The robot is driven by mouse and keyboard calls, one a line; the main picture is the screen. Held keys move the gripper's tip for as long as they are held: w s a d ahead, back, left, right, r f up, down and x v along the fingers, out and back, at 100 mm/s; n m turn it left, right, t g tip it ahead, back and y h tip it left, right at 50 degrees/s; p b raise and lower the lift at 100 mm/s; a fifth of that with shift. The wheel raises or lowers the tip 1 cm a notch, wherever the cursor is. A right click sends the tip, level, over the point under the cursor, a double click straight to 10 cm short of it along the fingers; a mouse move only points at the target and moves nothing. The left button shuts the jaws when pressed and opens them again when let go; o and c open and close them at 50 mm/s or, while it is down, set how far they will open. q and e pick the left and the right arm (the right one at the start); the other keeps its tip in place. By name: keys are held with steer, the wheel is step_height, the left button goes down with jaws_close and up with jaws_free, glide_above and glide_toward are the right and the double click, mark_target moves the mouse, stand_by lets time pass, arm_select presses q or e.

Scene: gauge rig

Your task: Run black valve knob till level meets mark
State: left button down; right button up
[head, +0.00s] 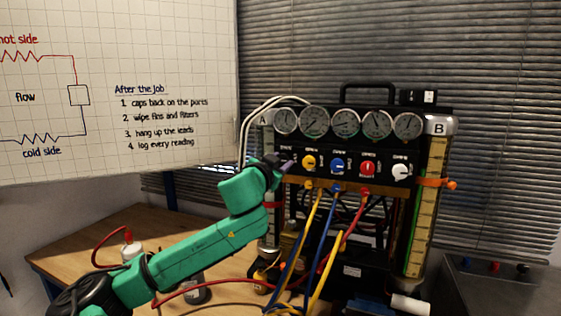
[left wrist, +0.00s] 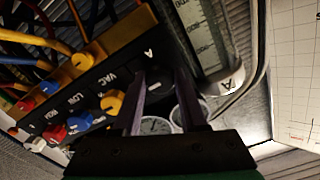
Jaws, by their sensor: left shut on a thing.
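The black valve knob (left wrist: 158,85) is at the A end of the manifold panel (head: 345,165). In the left wrist view it is dark and sits between the fingers of my left gripper (left wrist: 160,76), which is shut on it. In the head view my left gripper (head: 284,167) is at the panel's left end and hides the knob. Glass column A (left wrist: 200,28) shows its printed scale in the wrist view; in the head view my arm covers much of it. A red band (head: 272,205) shows on column A. I cannot make out its liquid level.
Yellow (head: 309,162), blue (head: 337,166), red (head: 367,168) and white (head: 400,172) knobs line the panel beneath several dials. Column B (head: 425,215), with an orange band, stands at right. Coloured hoses hang below. A white-capped bottle (head: 131,252) stands on the wooden table (head: 75,258).

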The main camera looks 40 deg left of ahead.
arm_select(q)
steer(key=shift+m, duration=0.4)
steer(key=shift+c, duration=2.2)
jaws_free()
steer(key=shift+s+f+b, duration=0.15)
steer(key=shift+s+b, duration=0.05)
steer(key=shift+b, duration=0.2)
steer(key=b+v, duration=0.9)
steer(key=v, duration=0.5)
steer(key=shift+b, duration=0.3)
